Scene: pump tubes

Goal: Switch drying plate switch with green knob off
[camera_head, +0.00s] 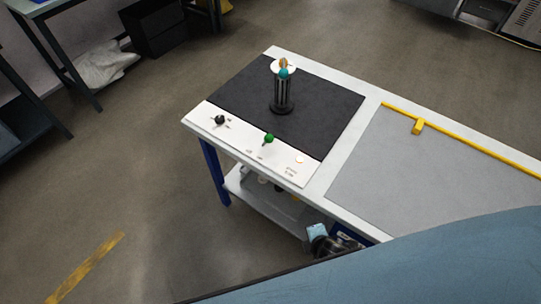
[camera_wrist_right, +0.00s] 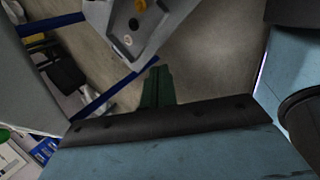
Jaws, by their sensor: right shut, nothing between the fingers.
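The green knob (camera_head: 269,138) stands on the white front panel (camera_head: 245,147) of the drying plate (camera_head: 240,88), with its lever toward the lower left. A small round indicator (camera_head: 299,159) glows warm orange-white to its right. My right gripper (camera_wrist_right: 158,88) shows in the right wrist view with its dark green fingers shut and empty. Nothing touches the fingers there. In the head view, no gripper is at the green knob. My left gripper is in neither view.
A black knob (camera_head: 220,119) sits left of the green one. A black stand (camera_head: 283,95) with teal and orange tops stands on the plate. A yellow bar (camera_head: 455,137) edges the grey mat (camera_head: 430,170). The floor left of the table is clear.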

